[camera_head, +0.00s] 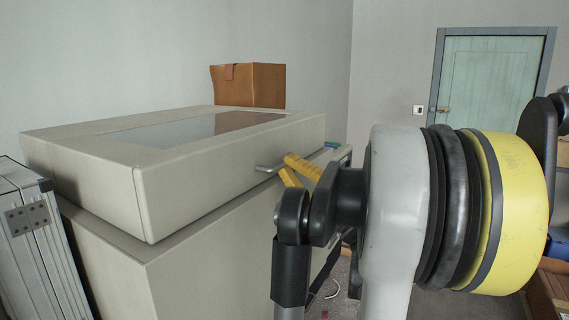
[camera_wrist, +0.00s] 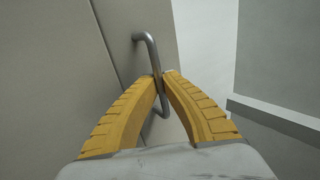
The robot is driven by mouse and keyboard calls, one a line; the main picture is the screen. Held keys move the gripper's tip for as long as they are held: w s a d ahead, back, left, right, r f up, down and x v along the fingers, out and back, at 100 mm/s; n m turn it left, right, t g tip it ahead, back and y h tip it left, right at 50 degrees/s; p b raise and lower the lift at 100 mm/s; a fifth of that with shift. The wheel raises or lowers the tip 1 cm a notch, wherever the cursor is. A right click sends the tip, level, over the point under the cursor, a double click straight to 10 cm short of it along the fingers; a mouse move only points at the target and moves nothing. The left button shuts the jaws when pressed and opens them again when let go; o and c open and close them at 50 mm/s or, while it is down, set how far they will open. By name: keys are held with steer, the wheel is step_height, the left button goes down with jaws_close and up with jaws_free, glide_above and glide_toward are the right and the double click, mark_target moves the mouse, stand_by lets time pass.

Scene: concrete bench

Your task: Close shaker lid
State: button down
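The shaker is a large beige box (camera_head: 200,270) on the left in the head view. Its lid (camera_head: 185,182) has a flat dark window on top and sits low over the body, with a dark seam between them and a wider shadowed gap at the far left. A grey metal handle (camera_head: 267,168) sticks out from the lid's front; it also shows in the wrist view (camera_wrist: 146,42). My gripper (camera_head: 283,165) has its yellow fingers at this handle. In the wrist view its fingertips (camera_wrist: 163,75) come close together, with the bar between them. The exact contact is partly hidden.
A cardboard box (camera_head: 248,85) stands behind the lid. A metal case (camera_head: 35,240) stands close at the shaker's left. A pale green door (camera_head: 487,80) is at the far right. Brown crates (camera_head: 550,295) lie at the lower right.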

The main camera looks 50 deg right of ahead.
steer(key=shift+a+f, duration=0.1)
steer(key=shift+f, duration=0.2)
steer(key=c, duration=1.9)
jaws_free()
steer(key=shift+o, duration=0.5)
steer(key=shift+w, duration=0.1)
steer(key=v, duration=1.2)
steer(key=shift+r, duration=0.1)
